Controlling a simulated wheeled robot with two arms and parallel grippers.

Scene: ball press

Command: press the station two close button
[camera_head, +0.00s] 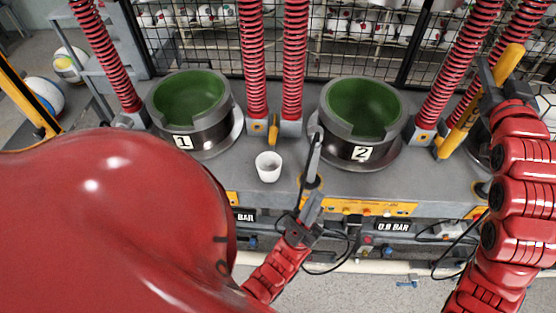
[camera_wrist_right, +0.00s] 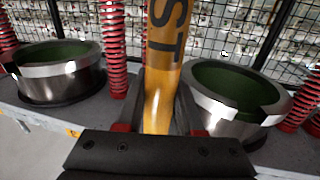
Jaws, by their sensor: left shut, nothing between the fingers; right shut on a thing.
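The station two mould (camera_head: 360,140), a dark metal ring with a green inside and a "2" label, stands on the grey bench. Below it, an orange control panel (camera_head: 350,206) with small buttons runs along the bench's front edge; I cannot read which button is the close one. My left gripper (camera_head: 315,145) is shut and empty, its fingers upright just left of and in front of the station two mould. My right gripper (camera_head: 492,75) is shut on a yellow tube (camera_head: 475,110), held tilted at the right. In the right wrist view the yellow tube (camera_wrist_right: 160,85) shows dark "ST" lettering.
The station one mould (camera_head: 195,130) stands at the left. A white cup (camera_head: 268,167) sits on the bench between the moulds. Red spring-covered columns (camera_head: 293,60) rise beside the moulds. A wire mesh fence and racks of balls are behind.

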